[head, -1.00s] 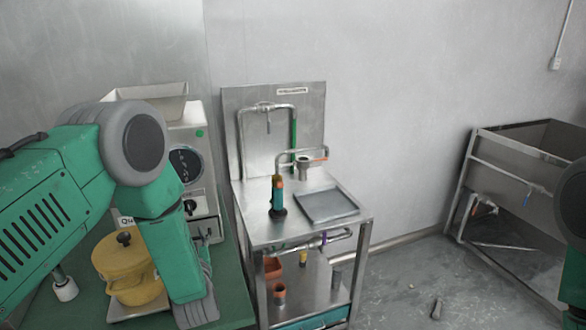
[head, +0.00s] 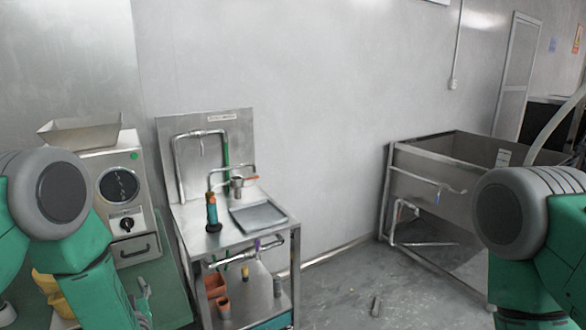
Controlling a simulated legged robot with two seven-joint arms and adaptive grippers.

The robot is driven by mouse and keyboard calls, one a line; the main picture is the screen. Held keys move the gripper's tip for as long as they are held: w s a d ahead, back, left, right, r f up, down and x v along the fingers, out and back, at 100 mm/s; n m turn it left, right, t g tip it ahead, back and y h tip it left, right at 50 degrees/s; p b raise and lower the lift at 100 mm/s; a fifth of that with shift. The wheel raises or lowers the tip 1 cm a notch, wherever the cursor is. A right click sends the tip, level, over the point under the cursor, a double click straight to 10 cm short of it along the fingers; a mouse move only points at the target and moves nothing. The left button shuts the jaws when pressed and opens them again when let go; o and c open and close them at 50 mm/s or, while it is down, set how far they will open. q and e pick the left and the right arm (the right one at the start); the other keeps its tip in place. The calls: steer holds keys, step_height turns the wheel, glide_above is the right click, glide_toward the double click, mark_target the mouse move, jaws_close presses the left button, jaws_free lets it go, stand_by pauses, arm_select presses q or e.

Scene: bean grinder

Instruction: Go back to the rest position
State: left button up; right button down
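My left arm comes in from the left, its elbow and forearm bent down. My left gripper (head: 143,302) shows only in part at the bottom edge, and its fingers are too hidden to tell open from shut. My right arm is at the right edge, and its gripper is not in view. The bean grinder (head: 117,190), with a metal hopper on top and a round dial, stands behind my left arm. A yellow pot (head: 48,283) at the lower left is mostly covered by my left arm.
A steel wash stand (head: 290,225) with taps, a shallow tray (head: 258,217) and a green-orange bottle (head: 212,216) stands in the middle. Orange cups (head: 214,284) sit on its lower shelf. A large steel sink (head: 440,185) is at the right. Grey floor (head: 345,285) lies between them.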

arm_select(q)
steer(key=s+d+f+m+g+h+b, duration=0.2)
steer(key=s+d+f+g+h, duration=0.1)
steer(key=s+f, duration=0.5)
steer(key=s+d+f+m+g+h+b, duration=0.2)
steer(key=s+d+f+g+h, duration=0.15)
steer(key=s+f, duration=0.45)
steer(key=s+d+f+m+g+h+b, duration=0.1)
steer(key=s+f+g, duration=0.3)
steer(key=s, duration=0.7)
steer(key=s+d+f+m+g+h+b, duration=0.1)
steer(key=s+f+g, duration=0.3)
steer(key=s, duration=0.6)
steer(key=shift+s+d+f+b, duration=0.25)
steer(key=shift+s+d+b, duration=0.15)
steer(key=shift+d+b, duration=0.1)
steer(key=shift+h, duration=0.25)
